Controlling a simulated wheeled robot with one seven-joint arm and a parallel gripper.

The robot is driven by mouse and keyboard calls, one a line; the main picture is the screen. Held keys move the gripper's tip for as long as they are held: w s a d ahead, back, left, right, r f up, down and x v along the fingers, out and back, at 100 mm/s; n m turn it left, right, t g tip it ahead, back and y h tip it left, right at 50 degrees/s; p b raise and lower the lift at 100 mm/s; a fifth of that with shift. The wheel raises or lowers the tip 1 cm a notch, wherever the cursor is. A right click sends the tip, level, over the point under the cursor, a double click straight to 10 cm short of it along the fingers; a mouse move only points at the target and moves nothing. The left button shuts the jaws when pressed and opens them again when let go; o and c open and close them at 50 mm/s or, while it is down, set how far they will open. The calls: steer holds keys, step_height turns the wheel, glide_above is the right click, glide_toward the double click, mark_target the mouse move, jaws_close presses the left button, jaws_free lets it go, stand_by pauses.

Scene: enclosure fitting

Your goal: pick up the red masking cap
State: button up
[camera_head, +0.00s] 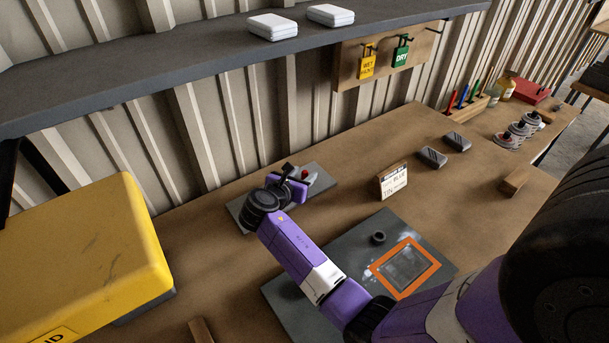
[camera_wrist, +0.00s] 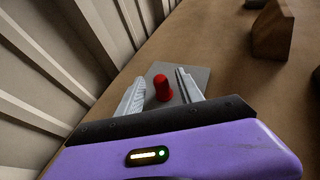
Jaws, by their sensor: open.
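The red masking cap (camera_wrist: 161,88) stands on a grey plate (camera_wrist: 200,74) in the wrist view, between and a little beyond my fingertips. It looks upright. My gripper (camera_wrist: 156,92) is open, with one finger to each side of the cap and no visible contact. My wrist hides part of the plate there.
A yellow case (camera_head: 80,255) stands at the left. A small sign (camera_head: 393,181) and a dark panel (camera_head: 440,258) with an orange frame (camera_head: 431,265) lie right of my forearm. A shelf (camera_head: 180,68) overhangs the wall. Dark blocks (camera_head: 432,157) sit farther right.

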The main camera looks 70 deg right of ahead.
jaws_close()
steer(key=shift+r, duration=0.1)
stand_by(0.3)
